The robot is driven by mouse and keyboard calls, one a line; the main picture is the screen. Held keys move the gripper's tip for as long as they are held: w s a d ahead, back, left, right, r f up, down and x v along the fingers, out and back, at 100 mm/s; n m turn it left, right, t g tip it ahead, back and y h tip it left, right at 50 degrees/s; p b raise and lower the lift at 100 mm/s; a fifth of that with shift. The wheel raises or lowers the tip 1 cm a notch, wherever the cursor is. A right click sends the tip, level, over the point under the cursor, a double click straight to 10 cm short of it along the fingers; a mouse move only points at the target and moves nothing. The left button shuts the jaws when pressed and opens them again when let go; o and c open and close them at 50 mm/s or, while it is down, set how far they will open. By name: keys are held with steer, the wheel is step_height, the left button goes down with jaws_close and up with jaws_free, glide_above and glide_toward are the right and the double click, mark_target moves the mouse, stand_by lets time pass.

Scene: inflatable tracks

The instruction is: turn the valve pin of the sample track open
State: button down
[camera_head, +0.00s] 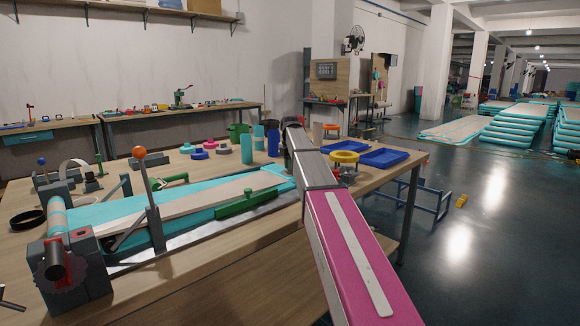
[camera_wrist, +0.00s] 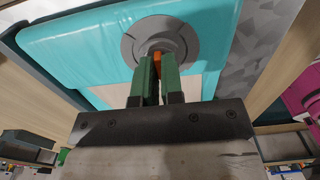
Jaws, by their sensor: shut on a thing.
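The sample track (camera_head: 105,212) is teal with a pale beige top strip and lies along the bench in a clamp rig. Its teal end also fills the top of the wrist view (camera_wrist: 70,55). There a round grey valve (camera_wrist: 187,30) sits in the teal surface, with an orange valve pin (camera_wrist: 157,62) at its middle. My gripper (camera_wrist: 156,68) has its green fingers closed around the pin, which is mostly hidden between them. In the head view my arm hides the gripper and the valve at the track's far right end.
A grey roller clamp (camera_head: 75,265) and an orange-knobbed lever (camera_head: 140,152) stand along the track's left part. A green bar (camera_head: 246,203) lies along its near edge. Blue trays (camera_head: 383,158), a yellow ring (camera_head: 344,157) and teal bottles (camera_head: 258,137) stand close around my arm.

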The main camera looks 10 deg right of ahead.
steer(key=c, duration=1.3)
jaws_free()
steer(key=shift+o, duration=0.2)
steer(key=shift+r, duration=0.15)
step_height(320, 180, up, 11)
steer(key=shift+f, duration=0.2)
